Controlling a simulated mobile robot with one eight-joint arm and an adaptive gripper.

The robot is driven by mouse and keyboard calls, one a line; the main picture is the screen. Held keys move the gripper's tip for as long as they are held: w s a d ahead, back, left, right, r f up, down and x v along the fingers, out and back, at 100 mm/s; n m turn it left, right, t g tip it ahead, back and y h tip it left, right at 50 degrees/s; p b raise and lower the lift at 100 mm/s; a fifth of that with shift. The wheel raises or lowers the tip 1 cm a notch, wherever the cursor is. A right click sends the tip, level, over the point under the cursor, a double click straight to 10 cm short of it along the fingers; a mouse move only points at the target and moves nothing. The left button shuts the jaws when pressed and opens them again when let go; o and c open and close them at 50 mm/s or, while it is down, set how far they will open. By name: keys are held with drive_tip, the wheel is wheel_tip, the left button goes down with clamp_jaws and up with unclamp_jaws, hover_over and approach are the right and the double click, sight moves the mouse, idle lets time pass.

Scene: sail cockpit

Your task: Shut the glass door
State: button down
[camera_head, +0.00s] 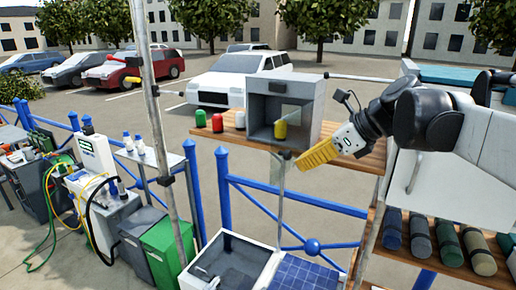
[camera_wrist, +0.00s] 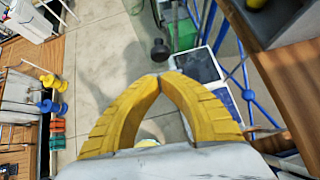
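A grey box (camera_head: 257,108) with an open-looking front stands on a wooden shelf in the head view. In the wrist view, part of the grey box (camera_wrist: 262,32) shows at the top right. My gripper (camera_head: 301,166) has yellow fingers and is in front of the box, at its lower right. In the wrist view the fingertips (camera_wrist: 160,77) meet with nothing visible between them, so it is shut and empty.
A yellow can (camera_head: 280,130) shows at the box opening. Green (camera_head: 200,118), red (camera_head: 217,122) and white-topped (camera_head: 240,119) items stand left of the box on the wooden shelf (camera_head: 345,160). A metal pole (camera_head: 160,125) and blue railing (camera_head: 290,205) stand nearby. Rolled items lie on the lower right shelf.

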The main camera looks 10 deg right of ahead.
drive_tip(key=shift+w+a+r, duration=0.1)
drive_tip(key=shift+w+a, duration=0.35)
drive_tip(key=shift+a, duration=0.15)
drive_tip(key=shift+w, duration=0.1)
